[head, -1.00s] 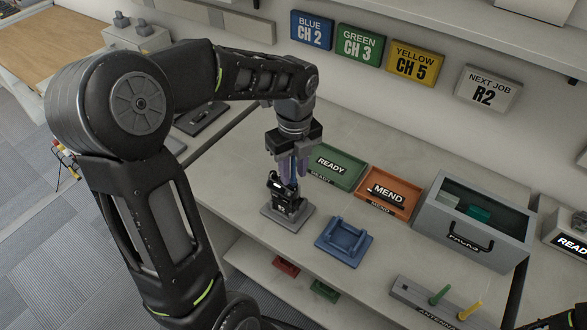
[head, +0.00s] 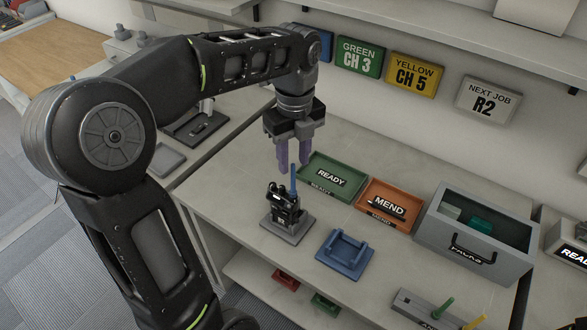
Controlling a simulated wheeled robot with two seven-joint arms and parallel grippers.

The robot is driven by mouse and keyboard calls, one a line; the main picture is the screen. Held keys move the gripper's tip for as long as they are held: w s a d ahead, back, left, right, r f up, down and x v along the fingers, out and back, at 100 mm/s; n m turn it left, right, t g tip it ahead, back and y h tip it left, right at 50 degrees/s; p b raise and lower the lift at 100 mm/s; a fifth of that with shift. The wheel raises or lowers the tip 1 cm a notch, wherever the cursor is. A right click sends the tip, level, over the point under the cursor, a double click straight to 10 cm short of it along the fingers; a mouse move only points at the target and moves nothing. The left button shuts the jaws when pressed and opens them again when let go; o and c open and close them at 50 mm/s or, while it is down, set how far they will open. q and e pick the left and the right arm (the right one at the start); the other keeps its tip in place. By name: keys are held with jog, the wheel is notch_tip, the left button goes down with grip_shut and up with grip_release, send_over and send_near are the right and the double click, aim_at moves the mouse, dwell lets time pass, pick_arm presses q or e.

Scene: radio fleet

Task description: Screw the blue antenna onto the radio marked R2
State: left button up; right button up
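The blue antenna (head: 293,180) stands upright on top of a black radio (head: 284,207). The radio stands in a grey holder (head: 288,229) on the bench. Its marking is too small to read. My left gripper (head: 293,165) is above the radio, its two purple fingers apart and pointing down, with nothing held between them. The antenna's tip is just below the fingers. I cannot tell how tightly the antenna is seated. My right gripper does not show.
An empty blue cradle (head: 345,252) lies right of the radio. Behind are the green READY tray (head: 336,174) and orange MEND tray (head: 391,203). A grey bin (head: 473,245) stands right. The antenna rack (head: 424,312) holds green and yellow antennas. A NEXT JOB R2 sign (head: 488,100) hangs behind.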

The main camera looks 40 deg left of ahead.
pick_arm(q)
jog(key=shift+o, duration=0.3)
jog(key=shift+r, duration=0.1)
jog(key=n, duration=0.9)
jog(key=shift+d+b, duration=0.1)
jog(key=shift+b, duration=0.2)
jog(key=n, duration=0.5)
jog(key=shift+n+y, duration=0.3)
jog(key=n, duration=0.5)
jog(key=shift+s+d, duration=0.1)
jog(key=n, duration=0.5)
jog(key=shift+n+b, duration=0.3)
jog(key=shift+b, duration=0.1)
jog(key=n, duration=0.5)
jog(key=shift+d+y, duration=0.1)
jog(key=shift+y, duration=0.2)
jog(key=n, duration=1.2)
jog(key=shift+d+y+b, duration=0.1)
jog(key=shift+y+b, duration=0.2)
jog(key=shift+b, duration=0.1)
